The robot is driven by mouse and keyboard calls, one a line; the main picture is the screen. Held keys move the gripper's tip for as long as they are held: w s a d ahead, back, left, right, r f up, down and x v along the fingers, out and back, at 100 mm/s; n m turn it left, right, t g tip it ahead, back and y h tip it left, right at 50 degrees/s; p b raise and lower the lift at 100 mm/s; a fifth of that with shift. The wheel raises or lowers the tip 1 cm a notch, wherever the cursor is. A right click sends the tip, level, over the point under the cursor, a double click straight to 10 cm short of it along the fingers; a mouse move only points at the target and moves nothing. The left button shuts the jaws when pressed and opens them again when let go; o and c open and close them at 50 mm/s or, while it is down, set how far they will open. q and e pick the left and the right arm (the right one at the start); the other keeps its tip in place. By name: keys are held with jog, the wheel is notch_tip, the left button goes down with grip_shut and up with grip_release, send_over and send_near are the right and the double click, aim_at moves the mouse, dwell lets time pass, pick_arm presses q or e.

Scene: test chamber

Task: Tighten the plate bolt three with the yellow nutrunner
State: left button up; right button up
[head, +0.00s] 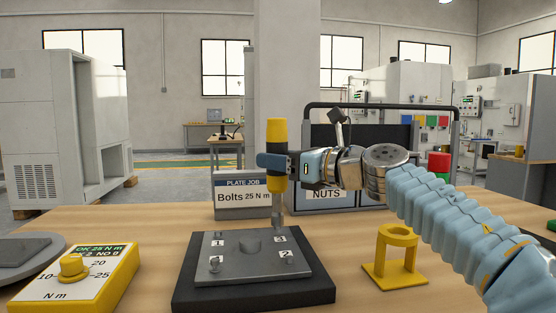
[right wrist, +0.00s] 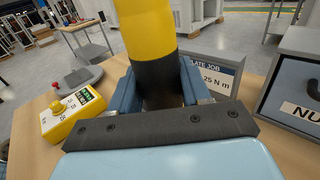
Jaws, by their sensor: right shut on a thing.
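The yellow nutrunner (head: 277,190), with a black band and a grey shank, stands upright over the grey plate (head: 245,268). My right gripper (head: 276,162) is shut on its body; the right wrist view shows the yellow and black body (right wrist: 150,35) between the jaws. The shank's lower end is at the plate's far right corner, by the mark 3 (head: 281,239). It hides bolt three, so I cannot tell whether the socket is seated on it. Marks 1 (head: 217,243) and 2 (head: 288,254) show on the plate. My left gripper is not in view.
A yellow torque box (head: 75,278) with a dial and a green display reading OK 25 N m stands at left. An empty yellow ring stand (head: 396,255) is at right. Behind are a "PLATE JOB, Bolts 25 N m" sign (head: 242,197) and a NUTS bin (head: 335,199).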

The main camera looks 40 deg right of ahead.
jog(key=shift+f+b, duration=0.4)
jog(key=shift+f, duration=0.05)
dwell(0.8)
jog(key=shift+f, duration=0.4)
dwell(1.6)
jog(key=shift+r, duration=0.1)
